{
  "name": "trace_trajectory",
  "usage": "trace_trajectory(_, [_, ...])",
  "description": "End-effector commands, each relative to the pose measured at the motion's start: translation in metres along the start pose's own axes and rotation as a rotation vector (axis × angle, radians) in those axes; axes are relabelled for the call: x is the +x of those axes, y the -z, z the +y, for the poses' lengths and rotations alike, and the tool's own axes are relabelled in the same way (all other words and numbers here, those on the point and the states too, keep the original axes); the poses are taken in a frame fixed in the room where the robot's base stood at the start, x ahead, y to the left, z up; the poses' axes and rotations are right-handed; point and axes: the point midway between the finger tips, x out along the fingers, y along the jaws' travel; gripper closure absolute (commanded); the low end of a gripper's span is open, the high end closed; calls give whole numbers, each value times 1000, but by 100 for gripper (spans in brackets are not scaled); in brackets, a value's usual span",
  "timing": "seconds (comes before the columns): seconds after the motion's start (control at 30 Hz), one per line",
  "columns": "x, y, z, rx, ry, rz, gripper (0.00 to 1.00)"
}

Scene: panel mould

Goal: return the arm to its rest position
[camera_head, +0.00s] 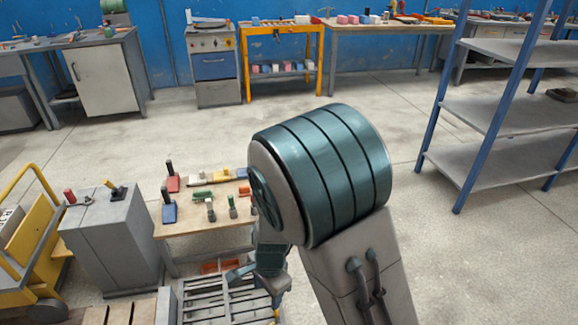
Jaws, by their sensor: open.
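My arm rises from the bottom of the head view, and its large teal joint fills the middle of the picture. My gripper (256,285) hangs low behind that joint, pointing down, with its two fingers spread apart. I see nothing between the fingers. It is above or in front of a grey slatted frame (205,300) on the floor side of the table; I cannot tell whether it touches it. Part of the wrist is hidden behind the teal joint.
A low wooden table (190,228) with several small blocks and tools stands just left of my arm. Left of it are a grey cabinet (112,245) and a yellow cart (28,245). A blue-posted shelf (500,115) stands at right. The floor between (420,125) is clear.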

Motion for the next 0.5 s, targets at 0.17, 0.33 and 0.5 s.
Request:
trace_trajectory(0.17, [-96,20,16,-174,69,-35,45])
trace_trajectory(0.33, [-172,40,44,-355,121,-12,45])
trace_trajectory(0.5, [-240,56,80,-531,146,59,45])
